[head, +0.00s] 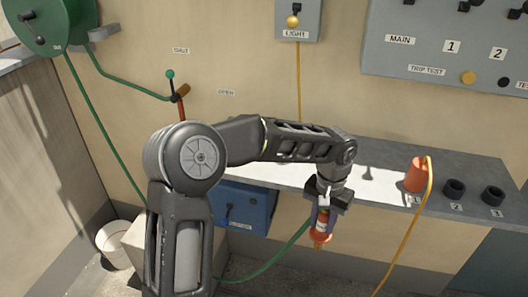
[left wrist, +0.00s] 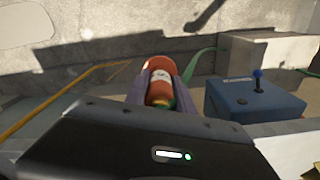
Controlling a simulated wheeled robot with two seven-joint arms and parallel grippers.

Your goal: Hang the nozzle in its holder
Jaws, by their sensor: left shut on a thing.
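The nozzle (head: 320,232) is orange with a pale band, and a green hose (head: 272,262) runs to it from the lower left. My left gripper (head: 324,212) is shut on the nozzle and holds it pointing down, in front of the shelf's front edge. In the left wrist view the nozzle (left wrist: 161,88) sits between the two purplish fingers. My right gripper is not in view.
A grey shelf (head: 385,190) carries an orange plug (head: 415,175) with a yellow cord and two black sockets. A blue box (head: 240,207) with a lever is below the shelf. A white bucket (head: 117,240) stands at left. A tap with a red pipe (head: 181,108) is on the wall.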

